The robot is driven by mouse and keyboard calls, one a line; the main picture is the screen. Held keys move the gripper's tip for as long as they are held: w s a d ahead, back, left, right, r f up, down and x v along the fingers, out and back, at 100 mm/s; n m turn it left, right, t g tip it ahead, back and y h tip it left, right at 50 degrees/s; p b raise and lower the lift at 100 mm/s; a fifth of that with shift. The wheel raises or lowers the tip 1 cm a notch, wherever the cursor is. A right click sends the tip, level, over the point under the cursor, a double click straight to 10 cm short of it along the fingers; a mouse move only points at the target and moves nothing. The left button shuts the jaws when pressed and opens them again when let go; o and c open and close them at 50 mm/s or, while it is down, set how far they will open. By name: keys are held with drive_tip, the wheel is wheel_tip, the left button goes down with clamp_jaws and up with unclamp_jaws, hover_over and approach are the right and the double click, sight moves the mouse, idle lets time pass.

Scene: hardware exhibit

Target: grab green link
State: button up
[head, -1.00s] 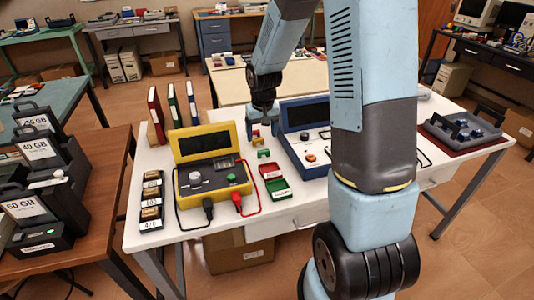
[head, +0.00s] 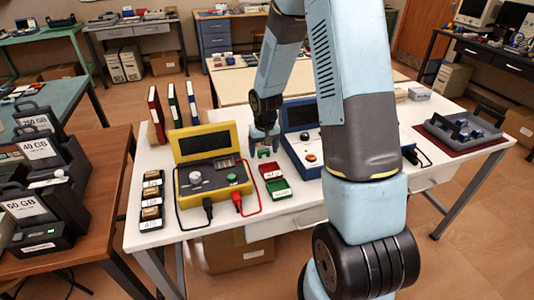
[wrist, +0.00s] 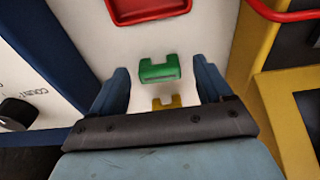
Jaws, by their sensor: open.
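The green link (head: 263,152) is a small notched block lying on the white table (head: 312,195). In the wrist view, the green link (wrist: 159,71) lies between the front ends of my two blue fingers. A similar yellow link (wrist: 166,102) lies behind it, closer to my palm. My gripper (head: 264,143) is open and empty, pointing down over the links. One finger is on each side of the green link, with visible gaps. I cannot tell how far above the table the fingertips are. In the head view my gripper hides the yellow link.
A yellow device (head: 213,179) with leads stands left of my gripper, and a blue device (head: 302,150) stands right. Red (head: 267,169) and green (head: 279,190) trays lie in front of the green link. The gap between the devices is narrow.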

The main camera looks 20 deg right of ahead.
drive_tip(key=shift+c, duration=0.4)
drive_tip(key=c, duration=1)
drive_tip(key=shift+c, duration=0.2)
drive_tip(key=shift+r, duration=0.1)
